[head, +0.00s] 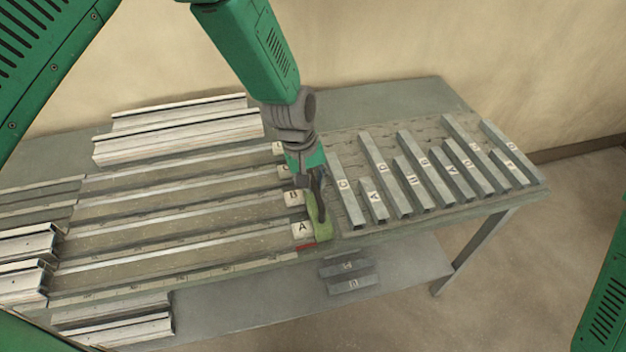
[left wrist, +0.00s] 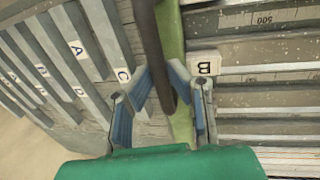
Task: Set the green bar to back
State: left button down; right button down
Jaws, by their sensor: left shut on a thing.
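The green bar (head: 323,231) lies by the right end of the rail bed, close to the label block marked A, with its near end low toward the bench's front edge. My left gripper (head: 316,190) comes down over the bar's far part, shut on it, and hides some of it. In the left wrist view the green bar (left wrist: 182,127) runs up between the blue-padded fingers of my left gripper (left wrist: 170,82). A dark curved piece crosses in front of it there. My right gripper is out of view.
Several grey bars with letter labels (head: 408,187) lie on the right of the bench (head: 385,99). Long rails (head: 180,212) fill the left, with label blocks A (head: 302,230) and B (head: 293,198) at their ends. A red patch (head: 306,247) lies below A. A lower shelf (head: 235,310) holds more pieces.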

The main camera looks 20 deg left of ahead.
pick_arm(q)
jog(key=shift+w+r, duration=0.3)
jog(key=shift+w, duration=0.05)
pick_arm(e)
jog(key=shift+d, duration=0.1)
pick_arm(q)
jog(key=c, duration=1.5)
grip_release()
jog(key=shift+d, duration=0.15)
jog(key=shift+c, duration=0.2)
jog(key=shift+s+d+f, duration=0.1)
jog(key=shift+d, duration=0.2)
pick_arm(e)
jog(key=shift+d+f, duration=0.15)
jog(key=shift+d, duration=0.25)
pick_arm(q)
jog(key=shift+a, duration=0.1)
jog(key=shift+a+r, duration=0.15)
jog(key=shift+r, duration=0.2)
notch_tip(320, 180, up, 11)
jog(key=s+a, duration=0.1)
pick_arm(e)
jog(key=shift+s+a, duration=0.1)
pick_arm(q)
jog(key=shift+s+a, duration=0.1)
jog(key=shift+a, duration=0.05)
jog(key=shift+a, duration=0.15)
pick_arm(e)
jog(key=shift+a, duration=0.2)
